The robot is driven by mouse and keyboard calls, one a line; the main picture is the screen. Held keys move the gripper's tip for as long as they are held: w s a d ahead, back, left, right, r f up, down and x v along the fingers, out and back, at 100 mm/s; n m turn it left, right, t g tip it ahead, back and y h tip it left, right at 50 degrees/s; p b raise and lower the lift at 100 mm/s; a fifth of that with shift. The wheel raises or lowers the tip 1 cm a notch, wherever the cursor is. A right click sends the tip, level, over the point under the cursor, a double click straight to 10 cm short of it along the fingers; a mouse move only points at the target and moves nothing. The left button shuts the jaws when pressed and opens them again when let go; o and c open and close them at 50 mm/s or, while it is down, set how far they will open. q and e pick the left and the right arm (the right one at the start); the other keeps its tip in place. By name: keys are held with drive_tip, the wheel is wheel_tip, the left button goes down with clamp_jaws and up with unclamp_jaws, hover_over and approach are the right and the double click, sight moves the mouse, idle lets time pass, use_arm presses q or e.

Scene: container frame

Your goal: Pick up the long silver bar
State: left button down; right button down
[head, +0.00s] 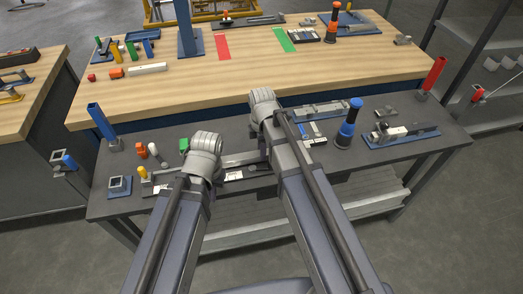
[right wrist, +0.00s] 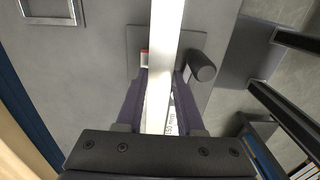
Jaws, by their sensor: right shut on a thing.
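The long silver bar (right wrist: 166,50) runs up the middle of the right wrist view, and its far end goes out at the top edge. My right gripper (right wrist: 160,95) is shut on it, with one dark finger on each side. In the head view a pale grey length that looks like the bar (head: 242,158) shows between my two arms, above a dark base with a white label (head: 234,175). My arm hides the right gripper there. My left arm ends over the left part of the bench, and its gripper is hidden behind the arm.
Beside the bar are a dark round post (right wrist: 202,66) and a dark plate. The grey bench holds a blue-and-black cylinder (head: 347,125), a blue tray with parts (head: 402,135), a red upright (head: 432,76) and a square frame (head: 119,185). A wooden worktop (head: 350,65) lies behind.

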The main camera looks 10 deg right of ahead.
wheel_tip(320, 180, up, 9)
drive_tip(key=p, duration=0.7)
drive_tip(key=shift+f+p, duration=0.2)
drive_tip(key=shift+p, duration=0.15)
drive_tip(key=shift+f+b, duration=0.35)
drive_tip(key=shift+r, duration=0.2)
